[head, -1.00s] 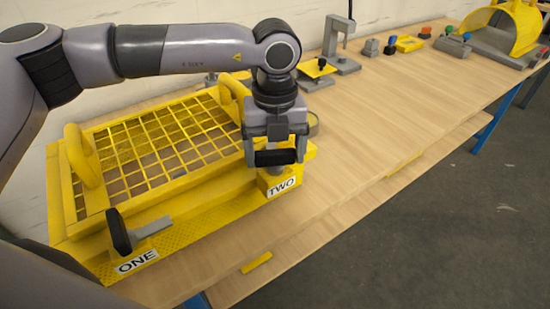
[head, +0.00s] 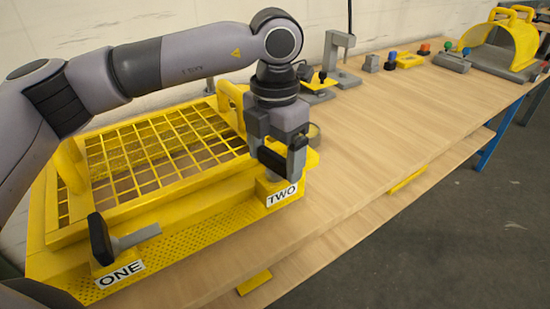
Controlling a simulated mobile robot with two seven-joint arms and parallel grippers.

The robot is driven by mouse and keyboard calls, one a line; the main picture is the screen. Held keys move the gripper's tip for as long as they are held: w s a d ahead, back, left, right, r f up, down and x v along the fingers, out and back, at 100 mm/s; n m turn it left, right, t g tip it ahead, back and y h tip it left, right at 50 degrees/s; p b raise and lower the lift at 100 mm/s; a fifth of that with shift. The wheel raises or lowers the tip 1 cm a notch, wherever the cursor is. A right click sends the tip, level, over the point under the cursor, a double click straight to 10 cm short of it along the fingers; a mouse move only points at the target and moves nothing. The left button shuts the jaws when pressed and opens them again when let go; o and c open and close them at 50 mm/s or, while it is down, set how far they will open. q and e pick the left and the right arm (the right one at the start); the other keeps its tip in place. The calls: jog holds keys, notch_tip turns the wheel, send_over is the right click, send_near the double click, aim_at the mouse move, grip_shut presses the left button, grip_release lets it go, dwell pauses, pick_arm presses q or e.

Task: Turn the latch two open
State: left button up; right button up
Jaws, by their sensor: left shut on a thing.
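The yellow guard with a grid top (head: 160,150) sits on the workbench. Its front right corner carries the label TWO (head: 281,195). My left gripper (head: 283,168) is above that label, shut on the handle of latch two. The gripper hides most of this latch, so its exact angle is hard to read. Latch one (head: 100,240), with a black grip on a grey bar, stands at the front left corner above the label ONE (head: 119,275). My right gripper is out of view.
Two yellow loop handles rise from the guard, the right one (head: 232,105) close to my left wrist. A grey stand (head: 338,60), small coloured parts and a yellow arched cover (head: 505,40) are along the back.

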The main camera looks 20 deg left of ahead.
aim_at(275, 154)
pick_arm(q)
jog(key=shift+m, duration=1.1)
jog(key=shift+r+b, duration=0.1)
jog(key=shift+b, duration=0.2)
jog(key=o, duration=0.9)
jog(key=shift+r, duration=3.6)
